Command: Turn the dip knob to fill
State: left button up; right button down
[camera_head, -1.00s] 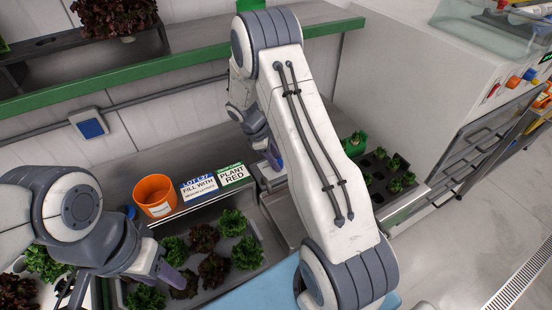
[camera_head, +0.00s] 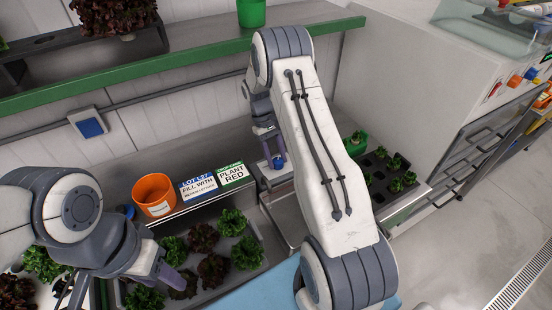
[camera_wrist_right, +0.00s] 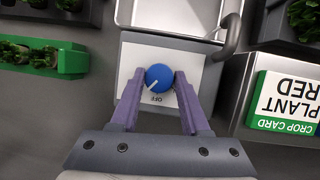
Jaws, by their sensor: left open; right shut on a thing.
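The blue dip knob (camera_wrist_right: 159,76) sits on a pale panel in the right wrist view, with a white pointer line angled down-left and an "OFF" label just below it. It also shows as a small blue spot in the head view (camera_head: 278,162). My right gripper (camera_wrist_right: 159,84) is shut on the knob, one purple finger on each side. A metal basin (camera_wrist_right: 175,15) with a curved spout lies just beyond the panel. My left gripper (camera_head: 168,278) is open over the lettuce tray, touching nothing that I can make out.
An orange pot (camera_head: 155,196), a "FILL WITH" card (camera_head: 198,187) and a "PLANT RED" card (camera_head: 233,176) stand left of the panel. A lettuce tray (camera_head: 262,228) is in front. A green container (camera_head: 355,148) and a dark seedling tray (camera_head: 378,185) lie to the right.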

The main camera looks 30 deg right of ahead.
jog(key=shift+m+y, duration=1)
jog(key=shift+m, duration=1.2)
jog(key=shift+c, duration=1.9)
grip_release()
jog(key=b+v, duration=0.2)
jog(key=v, duration=0.8)
jog(key=shift+r+b, duration=0.2)
jog(key=shift+b, duration=0.2)
